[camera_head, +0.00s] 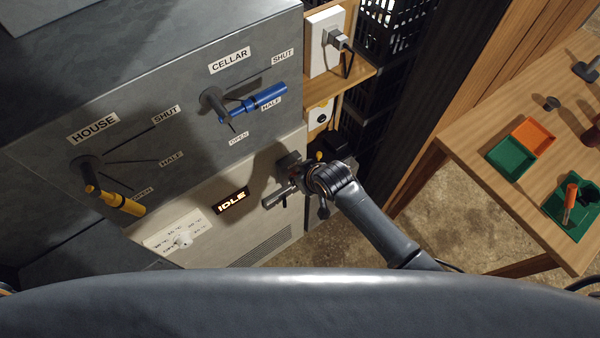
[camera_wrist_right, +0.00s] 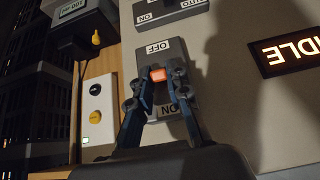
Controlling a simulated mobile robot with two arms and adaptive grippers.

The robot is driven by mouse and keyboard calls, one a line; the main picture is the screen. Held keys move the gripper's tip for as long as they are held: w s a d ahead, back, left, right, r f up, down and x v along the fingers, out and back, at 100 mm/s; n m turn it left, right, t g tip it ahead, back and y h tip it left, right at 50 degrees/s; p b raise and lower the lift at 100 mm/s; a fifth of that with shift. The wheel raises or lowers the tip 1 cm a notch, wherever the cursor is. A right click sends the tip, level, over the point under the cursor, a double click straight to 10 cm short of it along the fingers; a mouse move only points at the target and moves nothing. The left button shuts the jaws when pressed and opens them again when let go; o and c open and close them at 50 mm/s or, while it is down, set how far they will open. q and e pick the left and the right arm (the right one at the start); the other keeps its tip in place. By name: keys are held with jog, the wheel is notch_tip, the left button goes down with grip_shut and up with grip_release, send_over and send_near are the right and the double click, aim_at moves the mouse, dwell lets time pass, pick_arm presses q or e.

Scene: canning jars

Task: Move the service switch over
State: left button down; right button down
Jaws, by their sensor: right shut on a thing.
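The service switch shows in the right wrist view as a dark plate with OFF and ON labels and a small orange-lit piece (camera_wrist_right: 158,75) between them. My right gripper (camera_wrist_right: 160,82) has its fingertips closed in on either side of that orange piece. In the head view my right gripper (camera_head: 290,183) is against the light lower panel, to the right of the IDLE display (camera_head: 232,201), and mostly hides the switch. The switch's exact position is hard to tell. My left gripper is not in view.
Above are the blue CELLAR handle (camera_head: 255,104) and yellow HOUSE handle (camera_head: 115,200). A plugged-in outlet (camera_head: 328,42) is at the upper right. A wooden table (camera_head: 480,120) with green and orange trays stands at the right.

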jog(key=shift+w+r+g, duration=0.1)
jog(key=shift+g, duration=0.3)
jog(key=c, duration=1.3)
grip_release()
jog(key=shift+a, duration=0.1)
jog(key=v, duration=1.2)
jog(key=shift+a, duration=0.2)
